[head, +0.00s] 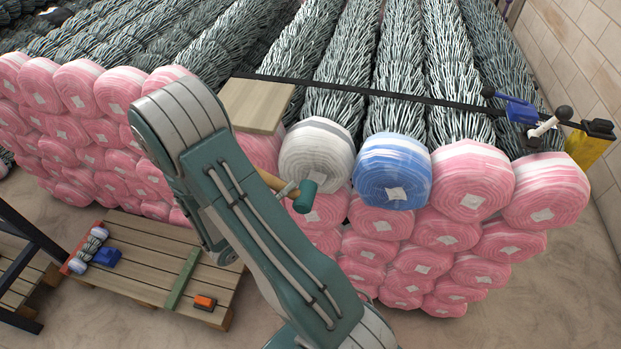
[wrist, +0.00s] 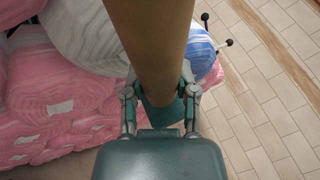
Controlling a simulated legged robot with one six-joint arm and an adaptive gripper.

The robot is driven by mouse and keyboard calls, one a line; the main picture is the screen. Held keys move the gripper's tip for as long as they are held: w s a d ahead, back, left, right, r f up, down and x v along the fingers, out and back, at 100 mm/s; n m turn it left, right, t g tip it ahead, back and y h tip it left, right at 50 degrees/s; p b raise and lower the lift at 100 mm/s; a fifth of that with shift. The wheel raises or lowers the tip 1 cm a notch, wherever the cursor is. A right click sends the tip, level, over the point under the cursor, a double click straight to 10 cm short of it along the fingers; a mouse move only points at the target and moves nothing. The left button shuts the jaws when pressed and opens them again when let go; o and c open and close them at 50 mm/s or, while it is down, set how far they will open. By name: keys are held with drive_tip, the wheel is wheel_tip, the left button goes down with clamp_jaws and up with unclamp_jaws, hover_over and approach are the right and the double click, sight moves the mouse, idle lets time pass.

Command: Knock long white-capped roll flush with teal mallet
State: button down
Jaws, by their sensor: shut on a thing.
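The teal mallet (head: 304,196) is in front of the rolls, its teal head just below the white-capped roll (head: 317,155). Whether they touch is unclear. The mallet's wooden handle runs back behind my arm. In the wrist view the handle (wrist: 155,45) fills the middle, with the teal head (wrist: 160,116) beyond it. My gripper (wrist: 160,84) is shut on the mallet, a finger on each side; in the head view my arm mostly hides it. The white cap (wrist: 88,36) shows left of the handle in the wrist view. The roll lies in the top row, left of the blue-capped roll (head: 392,172).
Pink-capped rolls (head: 470,180) are stacked around and below. A wooden board (head: 257,105) lies on top, beside a black strap (head: 400,97) crossing the rolls. A pallet (head: 150,262) at lower left holds an orange block (head: 204,303) and a green bar (head: 182,278). Floor at lower right is clear.

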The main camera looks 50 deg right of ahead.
drive_tip(key=shift+w+d, duration=0.15)
drive_tip(key=shift+d, duration=0.15)
idle(0.5)
drive_tip(key=a, duration=0.1)
drive_tip(key=s+a, duration=0.2)
drive_tip(key=a, duration=0.1)
drive_tip(key=shift+s+a, duration=0.1)
drive_tip(key=shift+s, duration=0.15)
idle(0.4)
drive_tip(key=shift+w, duration=0.1)
idle(0.3)
